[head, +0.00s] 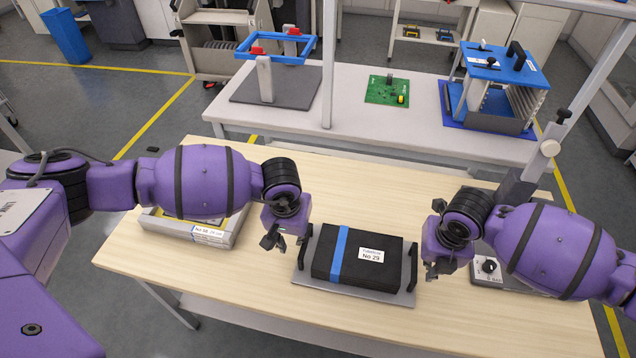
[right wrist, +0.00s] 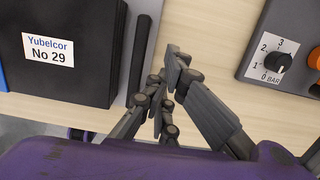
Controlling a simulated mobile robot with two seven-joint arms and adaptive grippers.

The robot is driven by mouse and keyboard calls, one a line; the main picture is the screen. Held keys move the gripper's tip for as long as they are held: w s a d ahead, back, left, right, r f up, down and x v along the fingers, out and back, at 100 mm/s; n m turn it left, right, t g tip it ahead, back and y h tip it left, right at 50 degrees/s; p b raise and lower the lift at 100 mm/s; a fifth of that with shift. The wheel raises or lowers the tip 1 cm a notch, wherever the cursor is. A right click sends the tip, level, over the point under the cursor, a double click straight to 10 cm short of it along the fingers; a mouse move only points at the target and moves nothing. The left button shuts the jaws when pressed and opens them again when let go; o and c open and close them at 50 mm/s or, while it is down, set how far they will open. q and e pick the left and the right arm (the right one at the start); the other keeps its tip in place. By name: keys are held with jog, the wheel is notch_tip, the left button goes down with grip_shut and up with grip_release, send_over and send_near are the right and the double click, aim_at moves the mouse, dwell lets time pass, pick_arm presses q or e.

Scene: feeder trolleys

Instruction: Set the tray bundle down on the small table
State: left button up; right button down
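The tray bundle is a black case (head: 385,275) with a blue strap and a white "No 29" label, on a grey tray (head: 350,290) with black handles at both ends. It rests flat on the pale wooden table (head: 235,285). My left gripper (head: 274,240) is above and left of the left handle (head: 305,245), fingers apart and empty. My right gripper (head: 434,270) is just right of the right handle. In the right wrist view its fingers (right wrist: 168,80) are beside the right handle (right wrist: 140,60), not around it. Their tips look close together; their opening is unclear.
A second grey tray (head: 236,240) with a label lies at the table's left, partly behind my left arm. A grey box with a dial (head: 488,267) stands right of my right gripper. A white workbench (head: 350,125) behind holds a blue frame, a green circuit board and a blue rack.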

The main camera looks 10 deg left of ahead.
pick_arm(q)
jog(key=shift+a+f, duration=0.1)
pick_arm(e)
jog(key=c, duration=1.9)
grip_release()
jog(key=shift+d+f, duration=0.1)
jog(key=shift+c, duration=0.2)
jog(key=shift+r, duration=0.25)
pick_arm(q)
notch_tip(320, 180, up, 8)
jog(key=s, duration=0.1)
pick_arm(e)
notch_tip(320, 180, up, 12)
jog(key=s, duration=0.1)
jog(key=shift+s+f, duration=0.25)
jog(key=shift+s, duration=0.05)
